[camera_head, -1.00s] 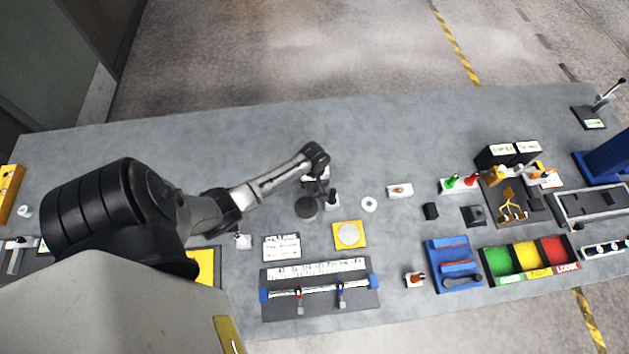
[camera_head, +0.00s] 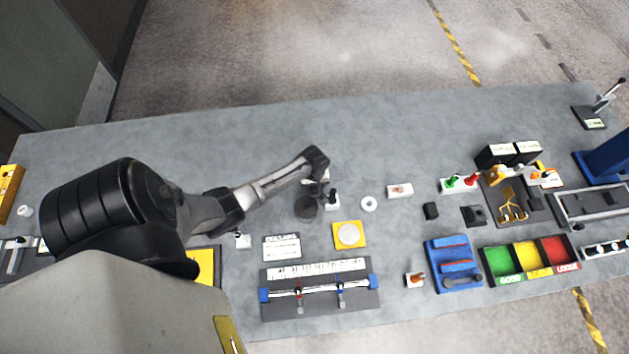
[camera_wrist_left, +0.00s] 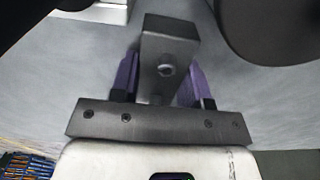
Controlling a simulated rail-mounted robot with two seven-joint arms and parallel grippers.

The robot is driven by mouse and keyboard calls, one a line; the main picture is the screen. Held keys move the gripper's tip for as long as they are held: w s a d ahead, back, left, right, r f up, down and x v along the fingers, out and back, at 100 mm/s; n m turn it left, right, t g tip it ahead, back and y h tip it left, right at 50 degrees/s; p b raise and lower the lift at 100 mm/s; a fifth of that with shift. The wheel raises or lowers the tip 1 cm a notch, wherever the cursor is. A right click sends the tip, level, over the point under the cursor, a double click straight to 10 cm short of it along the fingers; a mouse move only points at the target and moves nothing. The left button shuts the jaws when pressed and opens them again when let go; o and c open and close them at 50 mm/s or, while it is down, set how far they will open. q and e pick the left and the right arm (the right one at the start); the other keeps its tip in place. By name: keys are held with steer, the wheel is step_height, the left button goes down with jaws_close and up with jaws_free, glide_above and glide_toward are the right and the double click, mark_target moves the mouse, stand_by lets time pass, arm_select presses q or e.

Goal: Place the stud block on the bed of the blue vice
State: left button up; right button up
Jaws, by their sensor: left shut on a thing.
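The stud block (camera_wrist_left: 168,45) is a grey metal block with a round stud or hole on its near face. It sits between the purple fingers of my left gripper (camera_wrist_left: 160,82), which is shut on it. In the head view my left gripper (camera_head: 327,193) is low over the middle of the table, beside a dark round disc (camera_head: 306,208). Whether the block touches the table cannot be told. A blue fixture with red bars (camera_head: 434,262), which looks like the blue vice, lies farther right. My right gripper is not in view.
A yellow plate with a pale disc (camera_head: 348,235), a white ring (camera_head: 368,204) and a small white plate (camera_head: 399,191) lie near the gripper. A ruled fixture (camera_head: 317,270) is in front. A green, yellow and red tray (camera_head: 528,260) adjoins the blue fixture. The back table is clear.

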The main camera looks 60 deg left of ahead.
arm_select(q)
jaws_close()
steer(key=shift+r, duration=0.15)
step_height(320, 180, up, 10)
steer(key=shift+w+f, duration=0.1)
steer(key=w+d+r+m+p, duration=0.1)
steer(key=w+d+r+m, duration=0.1)
steer(key=w+d+r, duration=0.5)
steer(key=w+d+r+m+p, duration=0.1)
steer(key=w+d+r+m, duration=0.3)
steer(key=r, duration=0.5)
steer(key=w+d+r+m, duration=0.1)
steer(key=w+d+r, duration=0.3)
steer(key=d+r, duration=0.3)
steer(key=s+d+r+m+p, duration=0.1)
steer(key=s+d+r+m, duration=0.15)
steer(key=r, duration=0.35)
steer(key=s+d+r+m+p, duration=0.1)
steer(key=s+d+r+m, duration=0.1)
steer(key=d+r, duration=0.3)
steer(key=s+a+r+m, duration=0.1)
steer(key=s+r, duration=0.3)
steer(key=s, duration=0.5)
steer(key=shift+a+r+m+p, duration=0.2)
steer(key=shift+a+m+p, duration=0.2)
steer(key=shift+m, duration=0.35)
